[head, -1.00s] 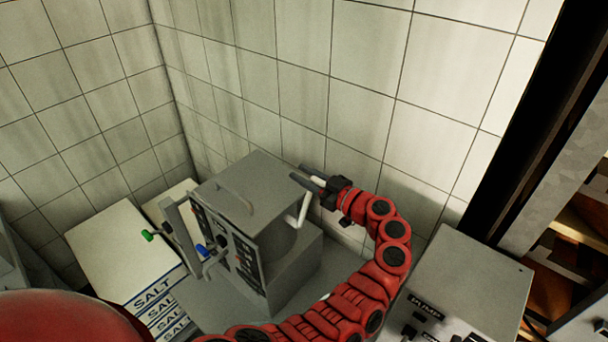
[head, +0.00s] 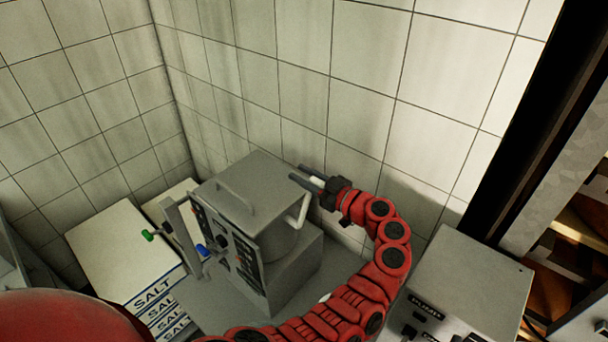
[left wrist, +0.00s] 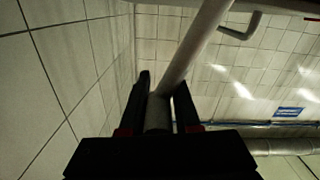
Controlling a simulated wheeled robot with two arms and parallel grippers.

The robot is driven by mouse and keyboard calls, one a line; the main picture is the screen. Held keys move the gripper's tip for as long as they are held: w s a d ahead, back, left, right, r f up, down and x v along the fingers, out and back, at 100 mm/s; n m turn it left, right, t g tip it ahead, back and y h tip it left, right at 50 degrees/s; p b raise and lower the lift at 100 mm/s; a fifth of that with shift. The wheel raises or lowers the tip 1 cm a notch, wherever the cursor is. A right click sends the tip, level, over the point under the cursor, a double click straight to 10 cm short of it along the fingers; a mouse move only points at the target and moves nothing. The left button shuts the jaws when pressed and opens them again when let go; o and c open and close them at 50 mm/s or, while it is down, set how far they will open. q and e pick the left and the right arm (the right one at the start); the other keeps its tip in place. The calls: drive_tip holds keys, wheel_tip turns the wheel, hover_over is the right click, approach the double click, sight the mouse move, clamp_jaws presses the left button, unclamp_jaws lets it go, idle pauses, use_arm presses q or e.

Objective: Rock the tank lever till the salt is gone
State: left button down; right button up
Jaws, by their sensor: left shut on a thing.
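The grey tank (head: 290,262) stands by the tiled wall, with a boxy top and a dark control panel on its front. A pale bent lever (head: 301,210) rises at its right side. My left gripper (head: 308,178) is at the lever's upper end, its two fingers closed around the pale grip. In the left wrist view a pale rod (left wrist: 190,50) runs up from between the fingers (left wrist: 158,110). The tank's inside is hidden, so no salt in it shows. My right gripper is not in view.
Stacked packs marked SALT (head: 118,255) lie left of the tank. Green (head: 148,235) and blue (head: 203,249) handles stick out at its front left. Another grey machine (head: 475,275) stands at the right, beside shelving. The wall is close behind my gripper.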

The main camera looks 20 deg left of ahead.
use_arm(q)
drive_tip(key=s+a+n+b, duration=0.3)
drive_tip(key=s+n+b, duration=0.2)
drive_tip(key=s+n, duration=0.4)
drive_tip(key=shift+s+a+f+n, duration=0.2)
drive_tip(key=shift+s+a+n, duration=0.15)
drive_tip(key=shift+s, duration=0.4)
drive_tip(key=c, duration=0.7)
unclamp_jaws()
